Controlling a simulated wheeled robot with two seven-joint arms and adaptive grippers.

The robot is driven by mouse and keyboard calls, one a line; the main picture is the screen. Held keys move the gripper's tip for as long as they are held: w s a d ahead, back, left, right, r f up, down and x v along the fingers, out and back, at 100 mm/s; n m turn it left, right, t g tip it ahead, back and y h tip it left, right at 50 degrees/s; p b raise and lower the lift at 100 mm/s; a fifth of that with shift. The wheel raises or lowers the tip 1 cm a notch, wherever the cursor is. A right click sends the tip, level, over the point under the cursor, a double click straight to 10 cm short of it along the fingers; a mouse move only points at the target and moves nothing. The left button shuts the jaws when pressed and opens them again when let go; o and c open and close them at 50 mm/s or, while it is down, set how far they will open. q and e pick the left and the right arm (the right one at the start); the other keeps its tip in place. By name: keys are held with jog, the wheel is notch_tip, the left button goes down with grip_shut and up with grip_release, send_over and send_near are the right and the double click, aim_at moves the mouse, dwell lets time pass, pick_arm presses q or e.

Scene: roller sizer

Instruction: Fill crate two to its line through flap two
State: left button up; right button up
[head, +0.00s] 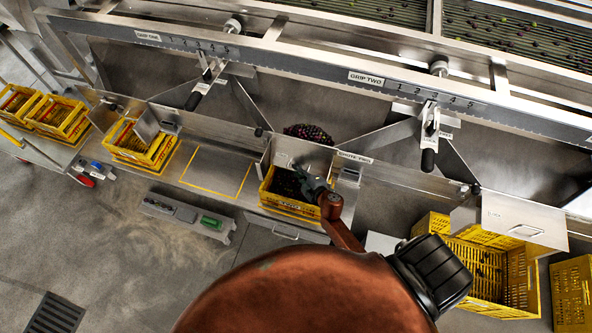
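A yellow crate (283,207) stands on the metal ledge below the plate marked chute two (353,158); dark fruit shows inside it. My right gripper (308,181) is over this crate, close to its right side, and hides part of it. Whether its fingers are open, or touch anything, I cannot tell. Steel chute panels (290,156) stand just behind the crate; I cannot make out which is flap two or how far it is open. The crate's fill line is not readable. A heap of dark, purple-red fruit (308,132) lies behind the panels. My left gripper is not in view.
Black-handled levers hang at grip one (195,98) and grip two (429,158). A yellow crate (150,160) stands at chute one, left of an empty yellow-outlined spot (215,170). Large yellow crates (515,285) stand at right; more (75,128) sit on a cart at left.

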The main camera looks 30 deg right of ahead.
jog(key=shift+o, duration=1)
jog(key=shift+s+d+r, duration=0.1)
jog(key=shift+s+r, duration=0.05)
jog(key=shift+s, duration=0.25)
jog(key=v, duration=1.1)
